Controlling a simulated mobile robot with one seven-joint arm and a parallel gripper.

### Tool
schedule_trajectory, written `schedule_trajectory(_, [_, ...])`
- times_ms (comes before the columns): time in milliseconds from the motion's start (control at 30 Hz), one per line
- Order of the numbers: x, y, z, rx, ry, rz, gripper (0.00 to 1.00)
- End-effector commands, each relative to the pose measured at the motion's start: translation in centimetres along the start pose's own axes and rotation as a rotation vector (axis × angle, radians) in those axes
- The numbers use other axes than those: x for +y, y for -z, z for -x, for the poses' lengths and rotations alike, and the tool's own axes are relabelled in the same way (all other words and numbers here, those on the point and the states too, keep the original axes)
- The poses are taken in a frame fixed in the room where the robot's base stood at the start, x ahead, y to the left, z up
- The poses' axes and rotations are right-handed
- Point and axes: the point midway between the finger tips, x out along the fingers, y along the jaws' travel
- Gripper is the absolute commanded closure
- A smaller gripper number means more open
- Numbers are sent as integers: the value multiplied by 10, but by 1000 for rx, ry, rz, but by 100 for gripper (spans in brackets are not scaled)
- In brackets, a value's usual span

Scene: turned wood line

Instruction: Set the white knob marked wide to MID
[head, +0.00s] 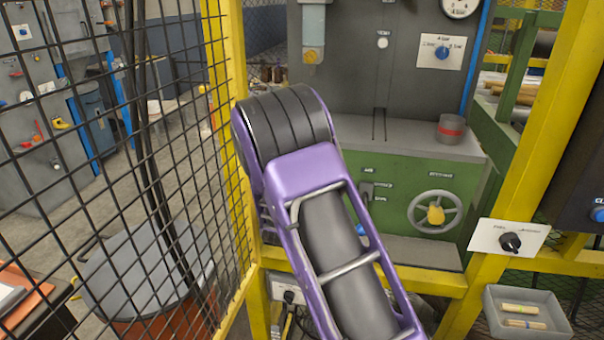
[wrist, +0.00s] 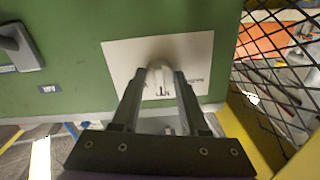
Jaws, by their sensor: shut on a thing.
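The white knob (wrist: 159,67) is on a white plate (wrist: 120,56) fixed to a green panel in the wrist view. My gripper (wrist: 160,80) has one finger on each side of the knob and is shut on it. Dark marks show on the plate below the knob and at its right, but they are too small to read. I cannot tell which mark the knob points at. In the head view my purple arm reaches toward the green machine, and my gripper and the white knob are hidden.
A grey handle (wrist: 18,47) is on the panel left of the plate. Black mesh (wrist: 275,75) and a yellow post are close on the right. In the head view are a handwheel (head: 435,212), a black knob (head: 510,243) and a grey tray (head: 545,333) with wooden pieces.

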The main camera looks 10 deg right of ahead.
Motion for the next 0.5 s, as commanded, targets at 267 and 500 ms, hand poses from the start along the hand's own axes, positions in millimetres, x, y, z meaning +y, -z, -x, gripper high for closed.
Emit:
schedule_trajectory(267, [0,0,0,0,0,-31,100])
schedule_trajectory(500, [0,0,0,0,0,-31,100])
